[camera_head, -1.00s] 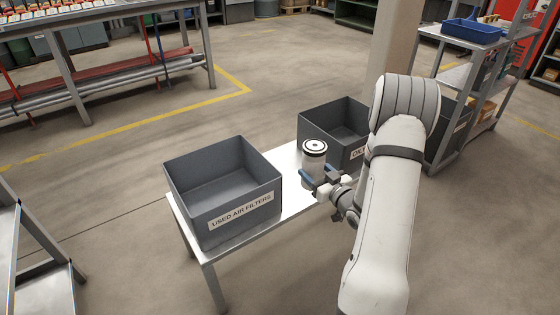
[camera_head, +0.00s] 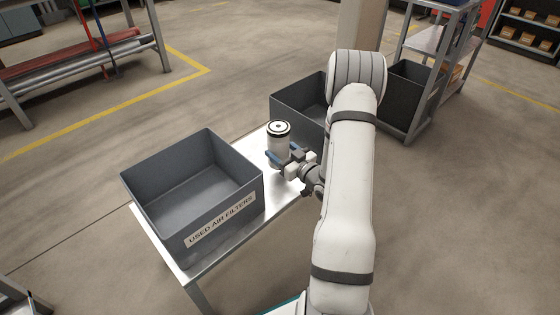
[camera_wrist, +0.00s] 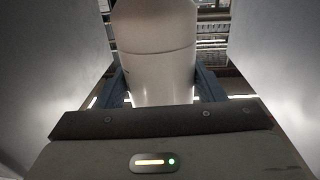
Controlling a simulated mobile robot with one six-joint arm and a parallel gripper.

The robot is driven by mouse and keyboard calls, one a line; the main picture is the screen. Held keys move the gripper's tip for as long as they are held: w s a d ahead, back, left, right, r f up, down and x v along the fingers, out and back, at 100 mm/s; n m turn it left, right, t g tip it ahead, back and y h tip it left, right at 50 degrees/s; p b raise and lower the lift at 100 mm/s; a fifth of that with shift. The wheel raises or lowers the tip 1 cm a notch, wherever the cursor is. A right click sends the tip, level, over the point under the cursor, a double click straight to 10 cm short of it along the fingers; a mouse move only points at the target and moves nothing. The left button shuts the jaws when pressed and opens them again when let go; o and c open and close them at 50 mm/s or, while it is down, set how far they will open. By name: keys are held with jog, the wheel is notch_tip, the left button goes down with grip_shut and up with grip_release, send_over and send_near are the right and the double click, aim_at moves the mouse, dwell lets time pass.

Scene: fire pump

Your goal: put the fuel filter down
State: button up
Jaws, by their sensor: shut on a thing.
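The fuel filter (camera_head: 279,141) is a white cylinder with a black ring on its top. It stands upright between the two bins, over the metal table (camera_head: 233,228). My gripper (camera_head: 282,159) is shut on it, with blue fingers on either side of its body. In the wrist view the white filter (camera_wrist: 157,60) fills the middle between the fingers (camera_wrist: 163,90). Its lower end is partly hidden by my gripper, so I cannot tell whether it touches the tabletop.
A second grey bin (camera_head: 297,108) stands behind and right, partly hidden by my arm. A narrow strip of bare tabletop lies between them. A shelf rack (camera_head: 430,75) stands at the back right.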

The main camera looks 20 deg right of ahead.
jog(key=shift+a+f+b, duration=0.1)
jog(key=shift+f+b, duration=0.55)
jog(key=shift+f, duration=1.05)
jog(key=shift+f, duration=0.1)
jog(key=o, duration=1.3)
jog(key=shift+s, duration=0.1)
jog(key=p+v, duration=0.2)
jog(key=v, duration=1)
jog(key=shift+p, duration=0.4)
jog(key=shift+r, duration=0.25)
